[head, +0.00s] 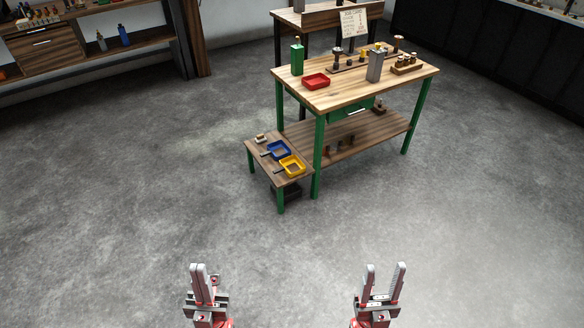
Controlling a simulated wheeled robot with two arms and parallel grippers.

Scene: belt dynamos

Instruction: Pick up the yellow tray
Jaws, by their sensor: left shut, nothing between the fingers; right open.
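The yellow tray (301,171) sits on a low wooden side table (262,158) with green legs, at the right front of its top. A blue tray (288,153) lies just behind it on the same table. My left gripper (200,268) is shut and empty, low in the head view over the floor. My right gripper (384,270) is open and empty, also over the floor. Both grippers are well apart from the yellow tray and nearer to me.
A wooden shelf unit (45,52) stands at the back left. The grey floor in front is clear.

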